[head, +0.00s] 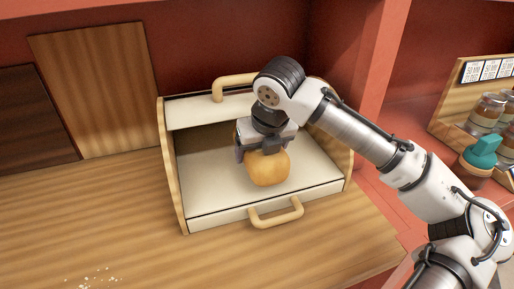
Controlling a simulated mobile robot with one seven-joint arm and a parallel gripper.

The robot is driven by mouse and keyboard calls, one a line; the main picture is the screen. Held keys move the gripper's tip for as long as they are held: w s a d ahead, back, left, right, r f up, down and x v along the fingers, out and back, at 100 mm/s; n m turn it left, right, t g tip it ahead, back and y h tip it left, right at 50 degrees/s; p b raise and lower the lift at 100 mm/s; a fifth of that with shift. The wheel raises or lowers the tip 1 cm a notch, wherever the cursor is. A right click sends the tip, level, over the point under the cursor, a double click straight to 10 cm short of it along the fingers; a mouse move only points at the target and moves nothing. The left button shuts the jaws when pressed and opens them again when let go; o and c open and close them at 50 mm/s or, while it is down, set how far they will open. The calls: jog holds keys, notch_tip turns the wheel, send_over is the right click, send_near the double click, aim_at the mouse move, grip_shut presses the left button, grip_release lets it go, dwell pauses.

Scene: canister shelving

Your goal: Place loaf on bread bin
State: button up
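The bread bin (211,198) stands on the wooden counter with a pale floor, wooden side walls and its front open. The loaf (267,170), round and golden brown, is at the bin's opening, over or on its pale floor. My gripper (263,152) points down at the top of the loaf, with its fingers at the loaf's upper part. It appears shut on the loaf. I cannot tell whether the loaf's underside touches the bin floor.
A wooden handle (276,212) sticks out at the bin's front, and another handle (233,85) is at its top. Two boards (95,90) lean on the red wall at left. A jar rack (470,105) and a teal-lidded jar (482,155) stand at right. The counter (120,225) is clear except for crumbs.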

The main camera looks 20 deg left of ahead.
jog(key=shift+w+a+f, duration=0.7)
jog(key=shift+w+f, duration=0.05)
jog(key=shift+w, duration=0.25)
jog(key=shift+w+a+f, duration=0.1)
jog(key=shift+w+f, duration=0.1)
jog(key=shift+f, duration=0.15)
jog(key=shift+f, duration=0.1)
jog(key=o, duration=1.3)
jog(key=b+v, duration=0.1)
jog(key=v, duration=1.1)
jog(key=shift+s, duration=0.1)
